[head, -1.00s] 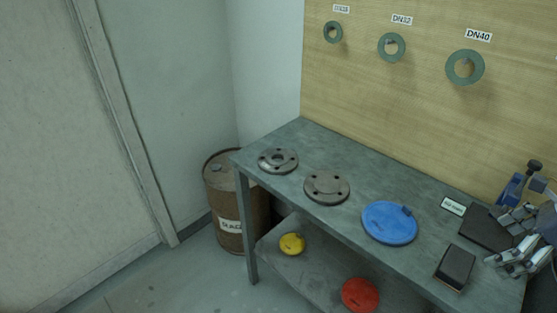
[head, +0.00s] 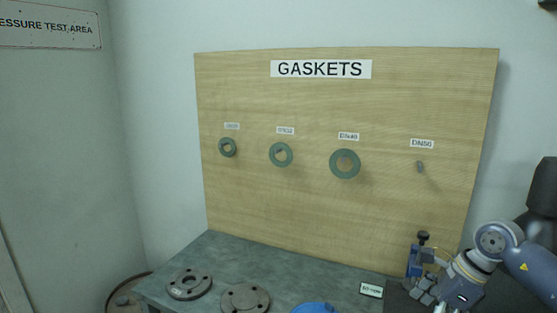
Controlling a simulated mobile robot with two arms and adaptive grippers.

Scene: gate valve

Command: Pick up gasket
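The peg (head: 420,167) under the DN50 label is bare. My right gripper (head: 426,296) is low at the right, over the bench and well below the board, apart from the gaskets. Its fingers are partly cut off by the frame's bottom edge, so its opening and any grip are unclear. My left gripper is out of view.
The grey bench (head: 215,252) runs below the board (head: 300,215). On it are two metal flanges (head: 190,283), a blue disc (head: 316,308), a small label plate (head: 371,290) and a blue device (head: 414,262) beside my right gripper. A rusty drum (head: 122,302) stands left.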

